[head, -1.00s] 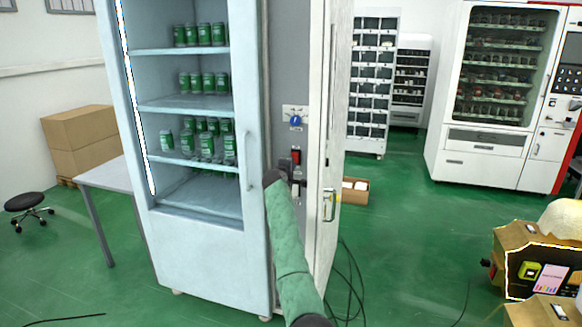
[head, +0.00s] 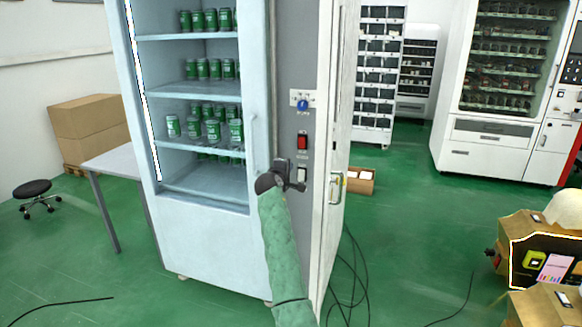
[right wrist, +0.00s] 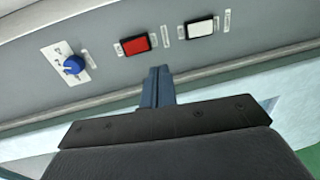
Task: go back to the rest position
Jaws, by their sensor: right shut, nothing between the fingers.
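My right gripper (head: 294,182) is in front of the grey control panel (head: 287,70) on the side of the vending cabinet (head: 212,235). Its fingers are shut with nothing between them. They also show in the right wrist view (right wrist: 158,80), pointing toward the panel, below the red switch (right wrist: 138,44) and white switch (right wrist: 199,28). In the head view the red switch (head: 302,142) is above the gripper, and the white switch (head: 303,174) is just right of it. Whether the fingertips touch the panel I cannot tell. My left gripper is not in view.
A blue knob (head: 303,104) sits above the switches. The open white door (head: 334,150) stands close to the right of my right arm. Black cables (head: 350,275) lie on the floor beside it. A table (head: 112,160) stands left of the cabinet. Green floor is clear between.

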